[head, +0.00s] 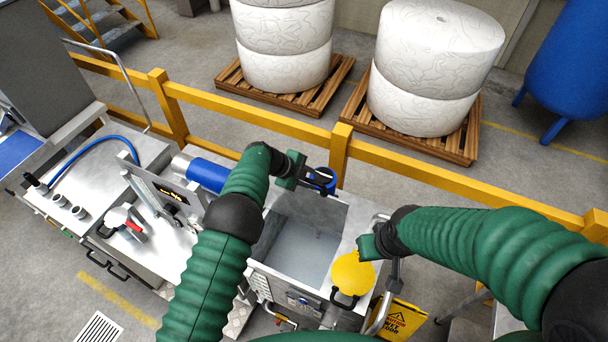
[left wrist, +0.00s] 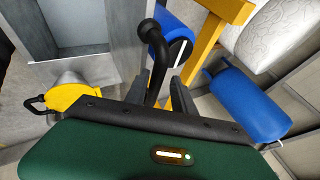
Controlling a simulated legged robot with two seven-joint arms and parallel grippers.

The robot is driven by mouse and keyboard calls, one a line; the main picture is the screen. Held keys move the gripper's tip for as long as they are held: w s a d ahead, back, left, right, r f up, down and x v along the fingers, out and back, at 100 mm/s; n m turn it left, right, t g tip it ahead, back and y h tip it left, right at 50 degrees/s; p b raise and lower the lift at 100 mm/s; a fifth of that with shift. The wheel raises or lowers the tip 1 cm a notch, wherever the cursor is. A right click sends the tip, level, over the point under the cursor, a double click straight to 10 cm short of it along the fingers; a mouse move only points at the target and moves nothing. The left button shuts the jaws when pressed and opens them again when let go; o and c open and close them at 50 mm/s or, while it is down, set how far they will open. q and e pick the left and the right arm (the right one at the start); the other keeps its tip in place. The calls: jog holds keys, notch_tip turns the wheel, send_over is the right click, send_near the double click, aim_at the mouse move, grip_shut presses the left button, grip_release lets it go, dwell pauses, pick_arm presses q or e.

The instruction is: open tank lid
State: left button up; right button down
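The tank (head: 300,245) is a grey metal box in the middle of the head view. Its top is uncovered and its inside shows; part of it also shows in the left wrist view (left wrist: 70,42). A label-bearing panel (head: 160,197) stands tilted to its left; I cannot tell whether it is the lid. My left gripper (head: 318,186) is at the tank's far edge. In the left wrist view a black bent bar (left wrist: 157,50) lies between its fingers; whether they press on it is unclear. My right gripper (head: 388,258) is right of the tank, its fingers poorly seen.
A yellow round cap (head: 352,272) sits at the tank's right. A blue cylinder (head: 207,175) lies left of the tank. A yellow rail (head: 240,118) runs behind, with white rolls (head: 430,60) on pallets beyond. A yellow caution sign (head: 400,318) stands on the floor at right.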

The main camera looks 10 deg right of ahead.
pick_arm(q)
jog(key=b+v, duration=0.6)
jog(key=v, duration=1)
jog(key=shift+a+r, duration=0.2)
jog(key=shift+r, duration=0.05)
jog(key=shift+w+d, duration=0.1)
jog(key=shift+d, duration=0.05)
